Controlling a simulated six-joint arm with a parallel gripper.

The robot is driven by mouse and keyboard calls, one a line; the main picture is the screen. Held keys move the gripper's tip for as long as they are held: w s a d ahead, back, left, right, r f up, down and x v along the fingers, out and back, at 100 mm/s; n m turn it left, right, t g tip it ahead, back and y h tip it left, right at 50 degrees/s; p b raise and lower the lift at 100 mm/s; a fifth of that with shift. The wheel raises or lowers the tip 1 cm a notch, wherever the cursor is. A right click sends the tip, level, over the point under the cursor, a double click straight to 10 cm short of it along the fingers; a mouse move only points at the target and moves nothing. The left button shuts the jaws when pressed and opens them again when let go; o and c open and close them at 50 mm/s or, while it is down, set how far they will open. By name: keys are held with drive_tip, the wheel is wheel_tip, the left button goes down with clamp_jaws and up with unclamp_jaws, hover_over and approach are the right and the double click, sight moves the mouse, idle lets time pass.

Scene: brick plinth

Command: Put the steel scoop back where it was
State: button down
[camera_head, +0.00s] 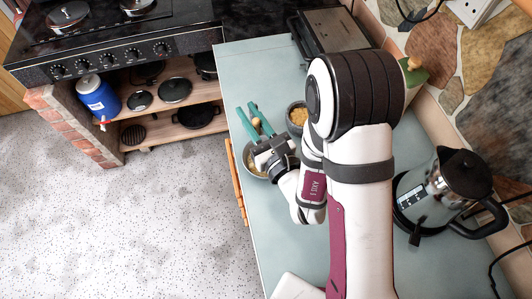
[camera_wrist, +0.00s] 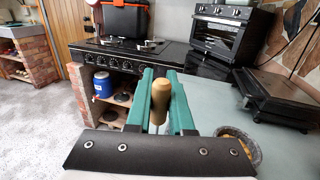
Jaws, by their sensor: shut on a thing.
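The steel scoop shows mainly as its wooden handle (camera_wrist: 161,97), upright between the green fingers of my gripper (camera_wrist: 160,74) in the wrist view. A thin pale stem runs down below the handle. My gripper (camera_head: 247,107) is shut on the handle, which shows as a small tan end (camera_head: 256,122) in the head view. A round metal-rimmed dish (camera_head: 249,164) with pale contents lies under the gripper, partly covered by it. The scoop's head is hidden, so I cannot tell whether it touches the dish.
A grey bowl of yellow food (camera_head: 299,106) stands close to the right of the gripper. The counter's left edge is close by.

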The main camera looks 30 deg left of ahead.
drive_tip(key=w+d+r+m+t+h, duration=0.2)
drive_tip(key=w+d+m+t+h, duration=0.2)
drive_tip(key=w+d, duration=0.7)
wheel_tip(320, 180, down, 8)
drive_tip(key=d, duration=0.2)
drive_tip(key=shift+d+t, duration=0.2)
drive_tip(key=shift+t, duration=0.1)
drive_tip(key=shift+s, duration=0.1)
drive_tip(key=shift+f, duration=0.1)
drive_tip(key=c, duration=0.8)
unclamp_jaws()
